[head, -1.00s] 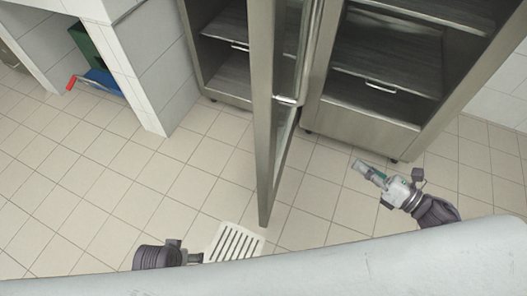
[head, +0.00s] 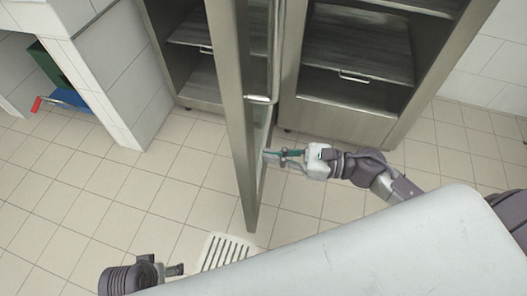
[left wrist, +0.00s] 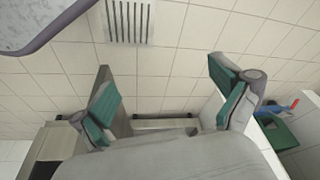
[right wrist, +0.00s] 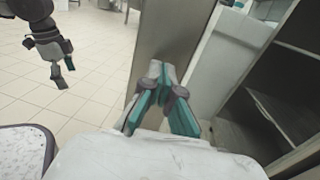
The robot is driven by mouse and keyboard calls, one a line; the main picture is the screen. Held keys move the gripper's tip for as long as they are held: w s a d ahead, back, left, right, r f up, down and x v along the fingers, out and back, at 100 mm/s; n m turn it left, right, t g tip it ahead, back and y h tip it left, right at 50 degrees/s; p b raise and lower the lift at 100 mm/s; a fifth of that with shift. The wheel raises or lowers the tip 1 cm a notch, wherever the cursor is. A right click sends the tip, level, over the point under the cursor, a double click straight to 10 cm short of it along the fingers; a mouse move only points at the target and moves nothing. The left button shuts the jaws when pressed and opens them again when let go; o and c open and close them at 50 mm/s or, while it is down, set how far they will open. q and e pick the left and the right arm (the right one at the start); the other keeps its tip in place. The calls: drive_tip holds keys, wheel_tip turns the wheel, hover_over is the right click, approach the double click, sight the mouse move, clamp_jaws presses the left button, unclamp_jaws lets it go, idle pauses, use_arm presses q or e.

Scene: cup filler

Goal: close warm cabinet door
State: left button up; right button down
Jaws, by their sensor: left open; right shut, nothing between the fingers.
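The steel-framed cabinet door (head: 236,125) stands open, jutting out from the cabinet (head: 345,118) toward me. A bar handle (head: 262,99) shows on it. The dark shelved interior is exposed on both sides of the door. My right gripper (head: 268,155) is shut and empty, its tips at the right face of the door; I cannot tell if they touch. In the right wrist view the shut fingertips (right wrist: 157,70) point at the door panel (right wrist: 168,45). My left gripper (head: 180,269) is low at left, away from the door; in the left wrist view its fingers (left wrist: 170,88) are spread with nothing between them.
A floor drain grate (head: 226,252) lies near the door's lower free end. A tiled wall block (head: 120,75) stands left of the cabinet, with a green and blue item (head: 62,90) beyond it. The tiled floor left of the door is clear.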

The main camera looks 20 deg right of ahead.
drive_tip(key=shift+x, duration=1.1)
